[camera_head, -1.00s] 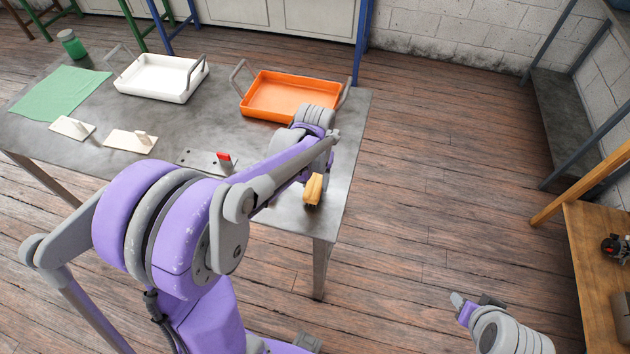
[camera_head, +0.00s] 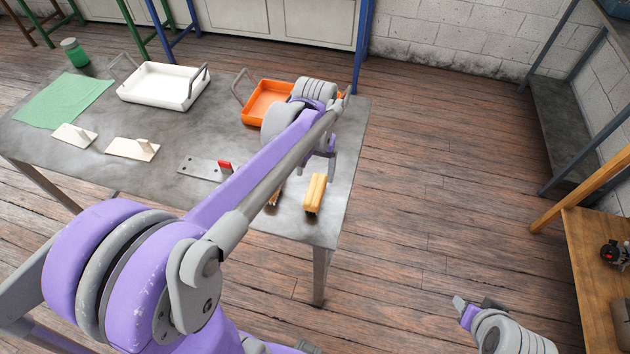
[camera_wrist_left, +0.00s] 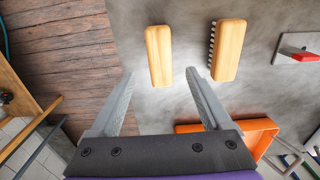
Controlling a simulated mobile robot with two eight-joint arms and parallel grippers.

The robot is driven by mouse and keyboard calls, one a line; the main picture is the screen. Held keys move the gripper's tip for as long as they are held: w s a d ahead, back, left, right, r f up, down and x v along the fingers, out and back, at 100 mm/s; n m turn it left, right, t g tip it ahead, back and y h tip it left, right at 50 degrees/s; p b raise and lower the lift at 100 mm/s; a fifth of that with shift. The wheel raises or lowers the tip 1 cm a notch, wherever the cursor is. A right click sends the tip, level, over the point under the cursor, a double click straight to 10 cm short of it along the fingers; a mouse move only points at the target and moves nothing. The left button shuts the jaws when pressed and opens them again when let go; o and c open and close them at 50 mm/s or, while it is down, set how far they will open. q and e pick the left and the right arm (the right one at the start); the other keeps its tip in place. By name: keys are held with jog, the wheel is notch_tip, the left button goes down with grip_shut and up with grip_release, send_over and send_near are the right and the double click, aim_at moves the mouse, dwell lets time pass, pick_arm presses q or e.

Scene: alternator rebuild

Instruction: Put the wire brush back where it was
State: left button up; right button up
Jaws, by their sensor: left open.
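Two brushes with pale wooden blocks lie apart near the right end of the metal table. The outer brush (camera_head: 315,194) shows dark bristles low down in the head view; the inner brush (camera_head: 273,197) is mostly hidden by my left arm. The left wrist view shows both, the outer one (camera_wrist_left: 158,57) and the inner one (camera_wrist_left: 229,50) with bristles along its side. I cannot tell which is the wire brush. My left gripper (camera_wrist_left: 166,98) is open and empty, apart from both brushes, its fingers pointing towards the outer one. My right gripper (camera_head: 474,306) is low at right, away from the table.
A plate with a red upright part (camera_head: 203,168) lies left of the brushes. The orange tray (camera_head: 257,112), partly hidden by my arm, and the white tray (camera_head: 160,99) stand behind. Two pale plates with pegs and a green cloth (camera_head: 62,100) are farther left. The floor right of the table is clear.

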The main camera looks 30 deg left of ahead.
pick_arm(q)
jog(key=s+d+m+t, duration=0.1)
jog(key=s+d+t, duration=0.2)
jog(key=s, duration=0.3)
jog(key=s+d+f+m+t, duration=0.1)
jog(key=s+d+t, duration=0.2)
jog(key=s, duration=0.4)
jog(key=shift+d+f+m, duration=0.3)
jog(key=shift+d, duration=0.1)
jog(key=shift+a, duration=0.1)
